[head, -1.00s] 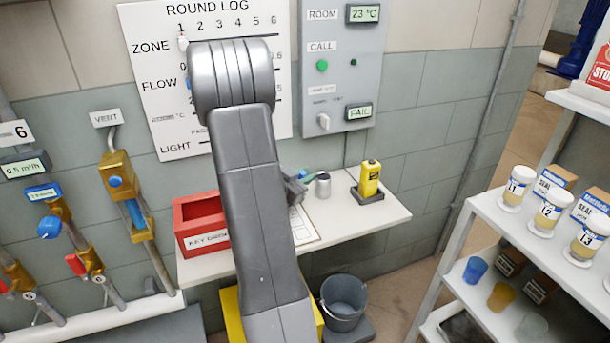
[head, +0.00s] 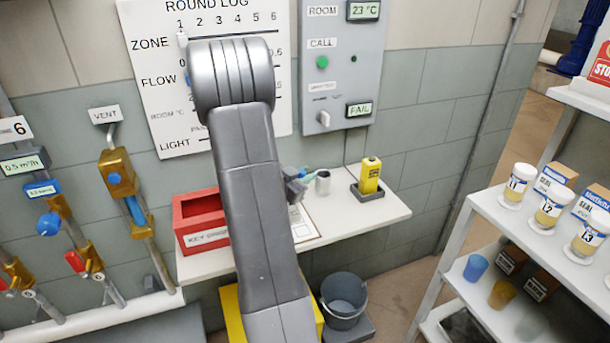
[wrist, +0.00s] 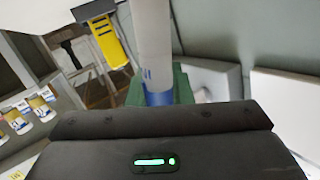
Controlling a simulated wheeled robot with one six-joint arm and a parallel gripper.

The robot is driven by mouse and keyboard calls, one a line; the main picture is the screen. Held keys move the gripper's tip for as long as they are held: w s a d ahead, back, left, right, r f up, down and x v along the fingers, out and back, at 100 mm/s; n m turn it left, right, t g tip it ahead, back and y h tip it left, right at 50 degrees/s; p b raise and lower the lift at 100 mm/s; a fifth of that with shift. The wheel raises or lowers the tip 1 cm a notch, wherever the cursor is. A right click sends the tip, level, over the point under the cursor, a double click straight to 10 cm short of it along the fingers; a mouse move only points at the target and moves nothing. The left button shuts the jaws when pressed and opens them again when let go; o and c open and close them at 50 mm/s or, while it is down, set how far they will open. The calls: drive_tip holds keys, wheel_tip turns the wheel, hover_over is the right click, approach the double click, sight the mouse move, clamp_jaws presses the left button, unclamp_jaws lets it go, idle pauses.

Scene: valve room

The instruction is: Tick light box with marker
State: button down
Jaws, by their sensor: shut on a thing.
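The ROUND LOG board (head: 168,100) hangs on the wall in the head view. Its LIGHT label (head: 173,143) is at the lower left. My arm covers the board's middle, and I cannot see a box beside that label. My gripper (wrist: 158,95) is shut on what looks like the marker (wrist: 152,45), a pale grey barrel with a blue band, gripped between green finger pads in the wrist view. In the head view the gripper is mostly hidden behind my arm. A small blue-green part shows over the shelf beside a grey cup (head: 323,183).
The white wall shelf (head: 372,213) bears a red key box (head: 197,222), a partly hidden sheet and a yellow device (head: 369,177). A grey panel (head: 340,65) hangs right of the board. Valve pipes stand left. A rack (head: 490,212) with jars stands right, a bucket (head: 344,300) below.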

drive_tip(key=shift+f+b, duration=0.4)
drive_tip(key=shift+f, duration=0.2)
idle(0.3)
drive_tip(key=shift+d, duration=0.15)
drive_tip(key=shift+s+d, duration=0.25)
drive_tip(key=shift+d, duration=0.05)
drive_tip(key=shift+w+a, duration=0.1)
drive_tip(key=shift+a, duration=0.05)
idle(0.3)
drive_tip(key=shift+w+a, duration=0.45)
drive_tip(key=shift+a, duration=0.35)
drive_tip(key=shift+d, duration=0.1)
drive_tip(key=shift+s+d, duration=0.3)
drive_tip(key=shift+d, duration=0.3)
